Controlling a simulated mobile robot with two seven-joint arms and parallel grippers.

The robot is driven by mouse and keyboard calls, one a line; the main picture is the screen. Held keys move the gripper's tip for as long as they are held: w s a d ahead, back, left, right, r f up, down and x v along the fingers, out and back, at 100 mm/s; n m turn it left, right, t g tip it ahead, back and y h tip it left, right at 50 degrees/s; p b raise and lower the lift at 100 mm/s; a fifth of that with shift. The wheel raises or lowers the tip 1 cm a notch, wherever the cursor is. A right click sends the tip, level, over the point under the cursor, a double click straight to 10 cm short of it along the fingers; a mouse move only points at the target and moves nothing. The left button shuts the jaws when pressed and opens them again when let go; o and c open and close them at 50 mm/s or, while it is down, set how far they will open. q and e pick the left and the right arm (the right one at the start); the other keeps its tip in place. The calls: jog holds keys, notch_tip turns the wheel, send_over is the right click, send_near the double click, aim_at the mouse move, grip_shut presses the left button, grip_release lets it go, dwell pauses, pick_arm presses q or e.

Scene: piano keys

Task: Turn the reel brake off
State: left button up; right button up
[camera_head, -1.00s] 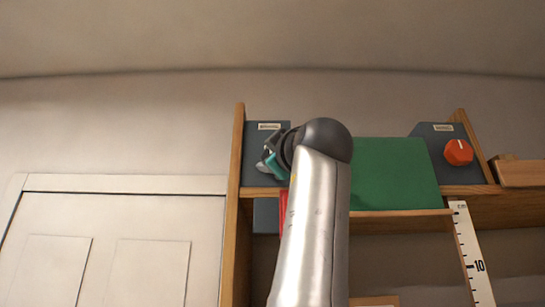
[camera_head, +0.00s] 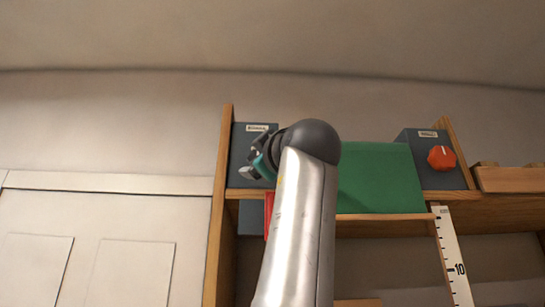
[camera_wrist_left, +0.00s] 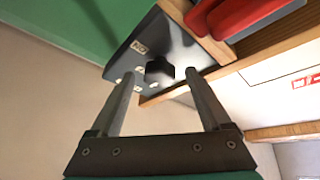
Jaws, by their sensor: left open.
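A dark grey panel (camera_head: 241,143) with a small label, too small to read, stands at the left end of the wooden unit. In the left wrist view, the panel (camera_wrist_left: 137,58) carries a black knob (camera_wrist_left: 159,71) and several light marks. My left gripper (camera_head: 250,167) is in front of this panel. In the wrist view, its two open fingers (camera_wrist_left: 158,84) point at the panel, with the knob between their tips in the picture; I cannot tell whether they touch it. My left arm hides part of the panel in the head view.
A green board (camera_head: 378,178) is right of my arm. An orange knob (camera_head: 441,158) sits on another labelled grey panel (camera_head: 416,146). Red parts (camera_wrist_left: 245,12) lie close beside the left panel. A white ruler (camera_head: 452,255) hangs below. White panelling (camera_head: 110,235) is at left.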

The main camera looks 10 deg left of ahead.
pick_arm(q)
jog(key=b+v, duration=0.6)
jog(key=v, duration=0.8)
jog(key=shift+s+d, duration=0.15)
jog(key=shift+s, duration=0.15)
jog(key=shift+f, duration=0.1)
